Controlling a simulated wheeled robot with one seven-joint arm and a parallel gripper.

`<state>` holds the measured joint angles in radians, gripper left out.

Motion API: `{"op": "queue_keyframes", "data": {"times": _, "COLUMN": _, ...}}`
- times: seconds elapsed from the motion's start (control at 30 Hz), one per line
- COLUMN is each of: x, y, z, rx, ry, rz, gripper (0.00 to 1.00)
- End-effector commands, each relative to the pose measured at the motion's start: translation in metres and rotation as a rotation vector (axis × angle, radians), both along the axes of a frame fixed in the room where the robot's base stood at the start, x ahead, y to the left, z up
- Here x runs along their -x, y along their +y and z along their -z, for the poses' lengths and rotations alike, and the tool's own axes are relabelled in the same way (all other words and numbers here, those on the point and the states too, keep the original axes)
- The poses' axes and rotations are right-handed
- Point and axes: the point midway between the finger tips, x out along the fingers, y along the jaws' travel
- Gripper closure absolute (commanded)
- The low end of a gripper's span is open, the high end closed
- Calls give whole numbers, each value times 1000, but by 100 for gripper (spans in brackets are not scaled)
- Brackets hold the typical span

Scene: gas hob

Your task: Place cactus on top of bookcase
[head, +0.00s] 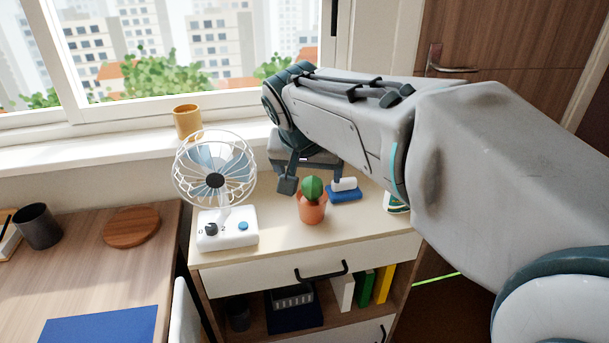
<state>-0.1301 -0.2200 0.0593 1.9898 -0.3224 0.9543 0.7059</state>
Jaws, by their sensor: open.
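A small green cactus in a terracotta pot (312,207) stands upright on the pale top of a low bookcase (277,244), near its front edge. My gripper (300,187) hangs from the arm just behind and above the cactus. Its dark left finger shows left of the cactus; the other finger is mostly hidden. The gripper is open, and I see nothing held in it. I cannot tell whether a finger touches the cactus.
A white fan (228,229) stands left of the cactus. A blue and white object (344,190) lies close behind it on the right. A yellow cup (187,122) is on the windowsill. A desk (97,276) with a dark cup (37,226) is at the left.

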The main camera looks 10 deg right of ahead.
Motion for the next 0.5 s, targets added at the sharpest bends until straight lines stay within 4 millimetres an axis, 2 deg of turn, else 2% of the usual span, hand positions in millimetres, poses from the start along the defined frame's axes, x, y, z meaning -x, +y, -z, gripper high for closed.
{"op": "queue_keyframes", "data": {"times": 0.07, "x": 12, "y": -5, "z": 10, "rx": 4, "ry": 33, "rz": -20, "gripper": 14}}
{"op": "queue_keyframes", "data": {"times": 0.17, "x": 40, "y": -14, "z": 41, "rx": 5, "ry": 117, "rz": -85, "gripper": 14}}
{"op": "queue_keyframes", "data": {"times": 0.3, "x": 92, "y": -25, "z": 92, "rx": -18, "ry": 246, "rz": -209, "gripper": 14}}
{"op": "queue_keyframes", "data": {"times": 0.4, "x": 124, "y": -27, "z": 121, "rx": -44, "ry": 313, "rz": -287, "gripper": 14}}
{"op": "queue_keyframes", "data": {"times": 0.5, "x": 146, "y": -27, "z": 140, "rx": -65, "ry": 349, "rz": -344, "gripper": 14}}
